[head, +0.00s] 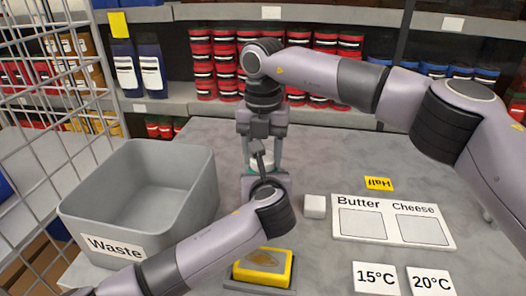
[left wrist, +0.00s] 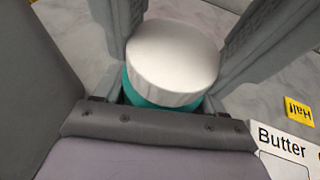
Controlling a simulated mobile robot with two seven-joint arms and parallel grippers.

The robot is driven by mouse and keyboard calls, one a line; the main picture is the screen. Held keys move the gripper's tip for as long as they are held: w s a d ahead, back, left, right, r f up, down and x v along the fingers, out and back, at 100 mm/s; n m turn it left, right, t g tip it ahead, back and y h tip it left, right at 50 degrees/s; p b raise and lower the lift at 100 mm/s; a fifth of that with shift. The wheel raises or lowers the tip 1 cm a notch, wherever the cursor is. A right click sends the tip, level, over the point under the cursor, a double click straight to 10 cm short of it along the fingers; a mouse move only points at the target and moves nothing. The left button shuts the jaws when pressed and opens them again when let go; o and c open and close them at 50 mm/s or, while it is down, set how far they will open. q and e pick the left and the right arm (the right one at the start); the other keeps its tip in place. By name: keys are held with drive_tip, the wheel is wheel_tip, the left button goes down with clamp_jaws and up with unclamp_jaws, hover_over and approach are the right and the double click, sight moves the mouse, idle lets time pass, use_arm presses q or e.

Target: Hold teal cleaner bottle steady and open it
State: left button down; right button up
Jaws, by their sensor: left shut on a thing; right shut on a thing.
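The teal cleaner bottle (left wrist: 143,92) shows as a teal band under its pale round cap (left wrist: 172,52) in the left wrist view. In the head view only a little of the cap (head: 262,162) shows between the arms. My right gripper (head: 262,166) points straight down from above, its fingers shut on the cap at both sides. My left gripper (head: 264,181) comes in from the front and is shut on the bottle's body below the cap. The left fingertips and most of the bottle are hidden. The cap sits on the bottle.
A grey waste bin (head: 140,195) stands on the left. To the right are a small white block (head: 315,206), a Butter/Cheese board (head: 390,238), a yellow label (head: 379,184) and temperature cards (head: 376,279). A yellow-framed piece (head: 263,267) lies in front, under my left arm.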

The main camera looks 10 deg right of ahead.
drive_tip(key=n, duration=0.6)
drive_tip(key=shift+n, duration=0.4)
drive_tip(key=o, duration=1.2)
drive_tip(key=shift+c, duration=0.2)
